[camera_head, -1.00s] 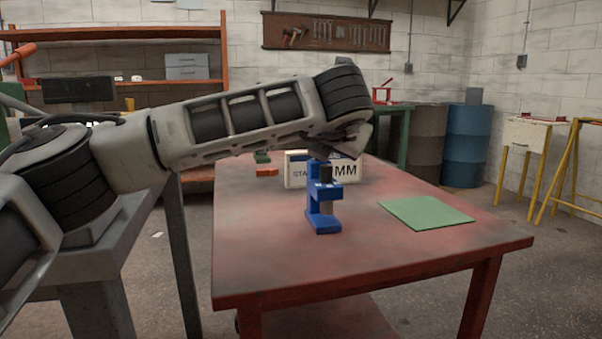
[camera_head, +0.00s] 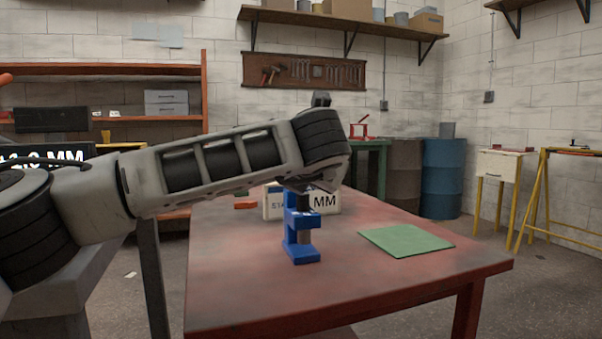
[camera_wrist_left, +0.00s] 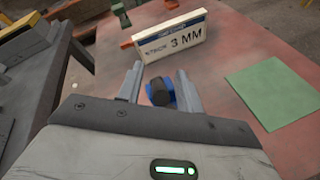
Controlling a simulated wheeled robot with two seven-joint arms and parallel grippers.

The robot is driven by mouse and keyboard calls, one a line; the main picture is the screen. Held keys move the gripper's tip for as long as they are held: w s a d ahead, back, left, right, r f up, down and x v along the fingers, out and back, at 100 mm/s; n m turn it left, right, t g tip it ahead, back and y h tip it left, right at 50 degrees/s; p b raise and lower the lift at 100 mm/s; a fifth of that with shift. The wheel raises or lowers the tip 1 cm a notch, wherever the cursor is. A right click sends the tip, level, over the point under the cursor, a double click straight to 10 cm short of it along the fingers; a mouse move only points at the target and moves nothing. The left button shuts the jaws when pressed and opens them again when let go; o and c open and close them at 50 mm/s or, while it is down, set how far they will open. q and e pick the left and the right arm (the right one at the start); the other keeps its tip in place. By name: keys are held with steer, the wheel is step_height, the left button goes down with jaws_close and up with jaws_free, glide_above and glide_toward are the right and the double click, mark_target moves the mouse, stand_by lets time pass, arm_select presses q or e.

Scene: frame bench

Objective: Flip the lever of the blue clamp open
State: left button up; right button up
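The blue clamp (camera_head: 298,244) stands upright on the red table, left of the green mat. A dark cylindrical part shows at its top; I cannot make out the lever clearly. My left arm reaches over from the left, and its wrist end is just above the clamp. In the head view the left gripper is mostly hidden behind the arm. In the left wrist view my left gripper (camera_wrist_left: 159,76) is open, with the blue clamp (camera_wrist_left: 169,85) and its round dark top between the two fingers, a gap showing on each side. My right gripper is not in view.
A small orange-red piece (camera_head: 245,205) lies by the sign.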

arm_select(q)
steer(key=v, duration=1.6)
steer(key=shift+p, duration=0.35)
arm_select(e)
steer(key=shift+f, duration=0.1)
arm_select(q)
steer(key=shift+f, duration=0.1)
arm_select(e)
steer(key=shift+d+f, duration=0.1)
